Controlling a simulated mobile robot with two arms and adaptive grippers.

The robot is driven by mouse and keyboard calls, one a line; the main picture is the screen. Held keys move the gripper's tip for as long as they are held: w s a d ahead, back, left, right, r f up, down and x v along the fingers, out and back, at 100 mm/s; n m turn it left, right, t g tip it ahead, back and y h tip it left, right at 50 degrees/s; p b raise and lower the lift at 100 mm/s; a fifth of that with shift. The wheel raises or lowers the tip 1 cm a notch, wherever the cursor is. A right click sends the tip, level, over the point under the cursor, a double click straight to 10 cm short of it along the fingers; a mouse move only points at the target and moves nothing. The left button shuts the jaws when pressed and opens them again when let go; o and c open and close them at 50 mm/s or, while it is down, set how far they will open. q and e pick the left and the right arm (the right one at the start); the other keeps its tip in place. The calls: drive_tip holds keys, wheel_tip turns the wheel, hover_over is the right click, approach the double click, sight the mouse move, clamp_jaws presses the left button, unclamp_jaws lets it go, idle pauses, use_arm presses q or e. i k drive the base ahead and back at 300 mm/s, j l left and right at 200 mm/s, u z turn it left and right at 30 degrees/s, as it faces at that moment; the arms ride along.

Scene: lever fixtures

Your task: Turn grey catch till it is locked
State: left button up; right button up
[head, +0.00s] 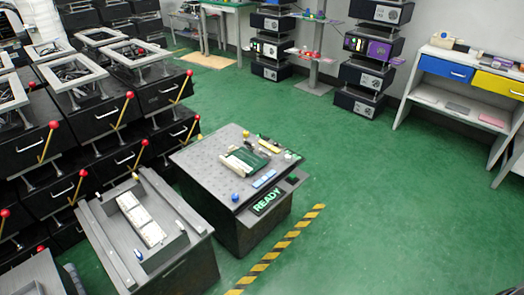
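I cannot pick out a grey catch for certain in the head view. Several yellow levers with red knobs stand on the fronts of the black drawer units at the left, such as the lever with a red knob (124,110). The levers are tilted. Neither of my grippers is in view.
A dark perforated workbench (205,165) with a green board (243,162) and a lit READY sign (267,201) stands in the middle. A grey railed bench (185,240) stands lower left. A yellow-black floor stripe (275,252) runs beside them. Green floor (400,210) is clear at right.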

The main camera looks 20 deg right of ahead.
sight(264, 155)
drive_tip(key=i+l+z, duration=0.4)
drive_tip(key=i+l, duration=0.3)
drive_tip(key=l, duration=0.25)
drive_tip(key=i+l+z, duration=0.4)
drive_tip(key=i+l, duration=0.35)
drive_tip(key=i, duration=0.1)
